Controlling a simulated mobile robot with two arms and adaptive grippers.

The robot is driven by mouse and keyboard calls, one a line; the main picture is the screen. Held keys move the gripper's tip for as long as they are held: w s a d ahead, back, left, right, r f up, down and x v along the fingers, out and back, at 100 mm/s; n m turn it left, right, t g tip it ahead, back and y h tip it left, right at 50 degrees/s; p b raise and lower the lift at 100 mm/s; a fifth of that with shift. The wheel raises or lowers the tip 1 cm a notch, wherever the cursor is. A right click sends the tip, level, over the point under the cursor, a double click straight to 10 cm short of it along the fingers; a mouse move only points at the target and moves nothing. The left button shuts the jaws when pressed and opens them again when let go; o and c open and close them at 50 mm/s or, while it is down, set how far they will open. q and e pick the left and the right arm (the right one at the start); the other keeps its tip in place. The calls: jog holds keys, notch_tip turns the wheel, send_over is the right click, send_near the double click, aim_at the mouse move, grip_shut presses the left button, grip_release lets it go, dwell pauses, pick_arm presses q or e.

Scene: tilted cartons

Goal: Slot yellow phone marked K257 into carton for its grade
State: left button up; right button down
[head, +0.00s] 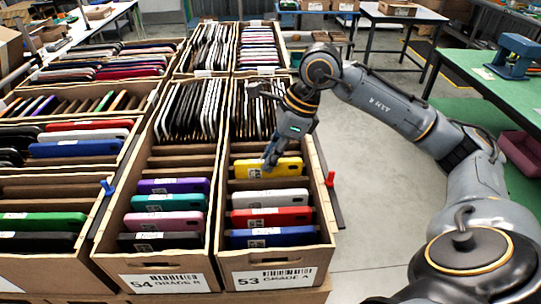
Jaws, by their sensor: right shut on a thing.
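The yellow phone (284,169) stands on edge in the carton labelled 53 GRADE A (228,271), behind a white phone (282,197). A small pale label shows at its left end; its marking is too small to read. My right gripper (270,161) is shut on the yellow phone at its upper edge, reaching down from behind. The phone's lower part is hidden inside the carton. The neighbouring carton (111,280) is labelled 54, and its grade letter looks like B. My left gripper is not in view.
Carton 53 also holds a red phone (283,217) and a blue phone (290,237) in front, and a dense row of phones (252,115) behind. A blue clip (107,187) and a red clip (330,179) stand at carton edges. Open floor lies to the right.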

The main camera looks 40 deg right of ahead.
jog(key=shift+f+b, duration=0.25)
jog(key=shift+b, duration=0.1)
dwell(0.4)
dwell(0.3)
jog(key=c, duration=1.3)
grip_release()
jog(key=v, duration=1.2)
jog(key=shift+s, duration=0.1)
jog(key=shift+r, duration=0.1)
